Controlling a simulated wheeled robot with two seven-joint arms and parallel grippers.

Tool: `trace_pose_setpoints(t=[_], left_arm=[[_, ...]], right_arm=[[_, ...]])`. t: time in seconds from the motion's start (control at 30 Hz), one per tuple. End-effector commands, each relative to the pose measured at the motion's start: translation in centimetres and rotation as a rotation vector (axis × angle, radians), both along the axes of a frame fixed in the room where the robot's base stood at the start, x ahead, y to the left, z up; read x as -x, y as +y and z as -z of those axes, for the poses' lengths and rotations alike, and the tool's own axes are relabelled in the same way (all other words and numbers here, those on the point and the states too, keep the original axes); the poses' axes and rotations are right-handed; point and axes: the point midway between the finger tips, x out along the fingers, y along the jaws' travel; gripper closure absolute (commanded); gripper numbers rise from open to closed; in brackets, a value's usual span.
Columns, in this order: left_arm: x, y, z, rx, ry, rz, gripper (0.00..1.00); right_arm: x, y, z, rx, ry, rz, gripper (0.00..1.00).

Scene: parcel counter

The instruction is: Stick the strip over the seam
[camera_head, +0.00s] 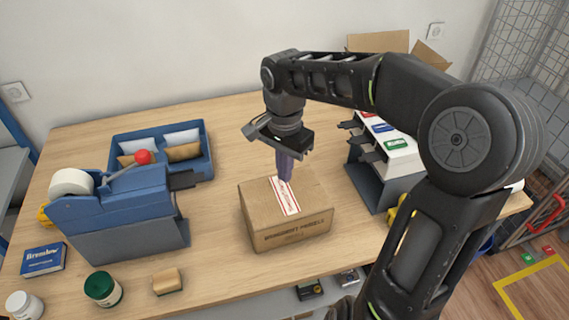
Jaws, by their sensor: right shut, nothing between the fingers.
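A cardboard box (262,219) stands on the wooden counter. A white strip with red edges and red print (284,196) lies along the middle of its top, running from near the gripper towards the front edge. My right gripper (285,177) points down over the box top, its purple-grey fingers shut and empty. The fingertips are at the far end of the strip; whether they touch it I cannot tell. The seam is not visible where the strip lies. A blue dispenser (120,205) with a white roll and a red knob stands at the left. My left gripper is not in view.
A rack with cards (371,182) stands right of the box. Bare counter lies left of the box.

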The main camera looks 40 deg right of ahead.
Motion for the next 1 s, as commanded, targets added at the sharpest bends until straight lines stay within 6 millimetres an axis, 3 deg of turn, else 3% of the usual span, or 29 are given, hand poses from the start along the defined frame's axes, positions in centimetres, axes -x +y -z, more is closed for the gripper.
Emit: trace_pose_setpoints(t=[0.03, 0.2, 1.0], left_arm=[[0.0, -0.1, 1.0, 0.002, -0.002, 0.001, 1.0], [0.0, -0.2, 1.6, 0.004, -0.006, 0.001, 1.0], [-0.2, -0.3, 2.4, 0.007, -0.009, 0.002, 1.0]], right_arm=[[0.0, 0.0, 1.2, -0.001, 0.0, 0.0, 1.0], [0.0, 0.0, 2.4, 0.0, -0.001, -0.001, 1.0], [0.0, 0.0, 3.5, 0.0, -0.001, -0.001, 1.0]])
